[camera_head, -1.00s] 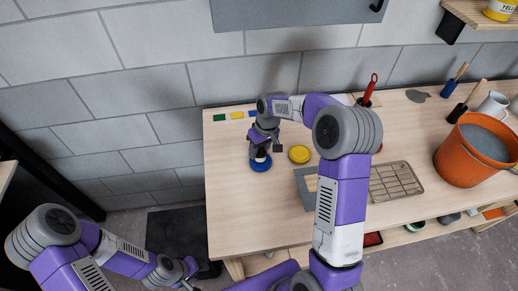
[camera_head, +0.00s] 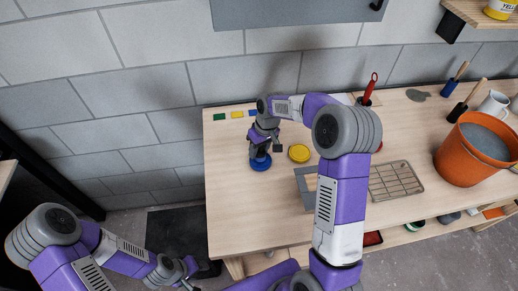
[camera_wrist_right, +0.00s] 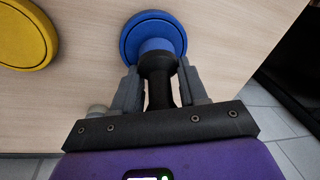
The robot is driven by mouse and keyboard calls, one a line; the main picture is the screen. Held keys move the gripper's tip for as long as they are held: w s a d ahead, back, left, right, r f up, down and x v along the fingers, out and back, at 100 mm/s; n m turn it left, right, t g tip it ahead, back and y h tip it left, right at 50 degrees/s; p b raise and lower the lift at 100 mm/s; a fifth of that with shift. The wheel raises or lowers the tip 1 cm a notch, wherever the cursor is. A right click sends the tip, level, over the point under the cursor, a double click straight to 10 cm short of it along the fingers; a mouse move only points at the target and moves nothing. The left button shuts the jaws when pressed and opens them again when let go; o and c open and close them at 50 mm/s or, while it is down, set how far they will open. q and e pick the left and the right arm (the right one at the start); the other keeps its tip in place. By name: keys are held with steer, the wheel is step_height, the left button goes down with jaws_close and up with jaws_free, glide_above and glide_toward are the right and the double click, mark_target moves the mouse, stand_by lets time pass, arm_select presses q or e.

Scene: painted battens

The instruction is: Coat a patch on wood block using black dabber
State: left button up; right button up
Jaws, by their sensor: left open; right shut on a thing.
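My right gripper (camera_head: 263,147) is shut on the black dabber (camera_wrist_right: 158,82), around its dark handle. The dabber points down at a round blue dish (camera_head: 261,163). In the right wrist view, a blue cylindrical end below the handle overlaps the blue dish (camera_wrist_right: 130,32); contact cannot be judged for certain. A grey-framed piece with a wood-coloured inside (camera_head: 311,183) lies right of the dish, partly hidden by my right arm. I cannot tell whether it holds the wood block. My left gripper (camera_head: 187,272) is open and empty, low at the left, off the table.
A yellow round dish (camera_head: 299,153) lies right of the blue one. Green, yellow and blue patches (camera_head: 237,115) line the back edge. A wire rack (camera_head: 397,180), orange bucket (camera_head: 470,160) and mug (camera_head: 493,103) stand right. The table's left front (camera_head: 235,220) is clear.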

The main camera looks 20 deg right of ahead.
stand_by(0.3)
steer(key=shift+r+p, duration=2.65)
steer(key=shift+r, duration=0.8)
